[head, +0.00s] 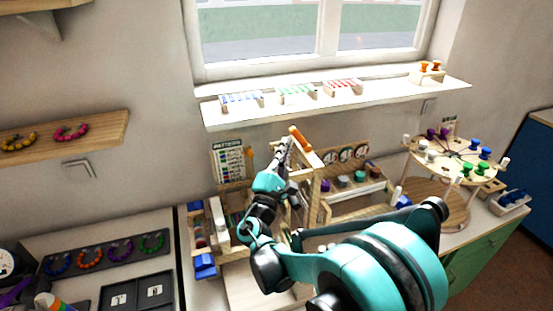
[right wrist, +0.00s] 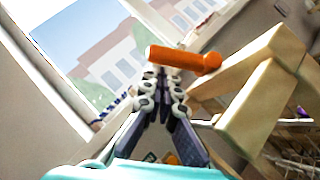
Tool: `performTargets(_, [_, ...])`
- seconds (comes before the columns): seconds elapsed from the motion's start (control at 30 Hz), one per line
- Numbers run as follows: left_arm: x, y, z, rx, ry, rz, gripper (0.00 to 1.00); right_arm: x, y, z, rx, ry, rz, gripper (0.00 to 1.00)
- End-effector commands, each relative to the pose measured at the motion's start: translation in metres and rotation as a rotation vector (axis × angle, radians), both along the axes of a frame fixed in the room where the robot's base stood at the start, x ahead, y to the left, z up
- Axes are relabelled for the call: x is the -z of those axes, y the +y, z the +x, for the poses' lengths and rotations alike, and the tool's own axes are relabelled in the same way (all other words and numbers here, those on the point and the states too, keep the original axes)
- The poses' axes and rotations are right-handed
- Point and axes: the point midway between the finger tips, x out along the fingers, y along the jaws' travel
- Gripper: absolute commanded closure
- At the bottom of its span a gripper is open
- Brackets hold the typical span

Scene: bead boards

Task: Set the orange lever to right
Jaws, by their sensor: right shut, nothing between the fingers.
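The orange lever (head: 300,138) is a short orange cylinder on top of a wooden frame (head: 311,160) in the middle of the head view. In the right wrist view the lever (right wrist: 184,59) lies almost level across the picture, just beyond my fingertips, with its right end at the wooden frame (right wrist: 262,98). My right gripper (head: 286,141) is shut and empty, with its tips just left of the lever; it also shows in the right wrist view (right wrist: 162,76). I cannot tell whether the tips touch the lever. My left gripper is not in view.
A white window shelf (head: 380,98) with small bead racks runs behind and above the frame. A pattern card (head: 232,163) stands left of my gripper. A round wooden carousel (head: 452,160) with coloured pegs stands at the right. A dark tray (head: 107,254) with bead rings lies at the left.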

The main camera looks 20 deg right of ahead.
Motion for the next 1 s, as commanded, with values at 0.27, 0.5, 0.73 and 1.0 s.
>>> performTargets(0.27, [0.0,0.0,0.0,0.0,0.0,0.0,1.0,-0.003,-0.004,0.0,-0.001,0.001,0.0,1.0])
performTargets(0.5, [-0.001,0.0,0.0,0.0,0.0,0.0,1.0,-0.004,-0.004,0.0,-0.001,0.0,0.004,1.0])
performTargets(0.73, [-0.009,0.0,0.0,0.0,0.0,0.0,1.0,-0.008,-0.005,0.0,-0.001,-0.002,0.051,1.0])
performTargets(1.0, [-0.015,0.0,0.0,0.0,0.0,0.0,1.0,-0.01,-0.007,0.0,-0.001,-0.004,0.088,1.0])
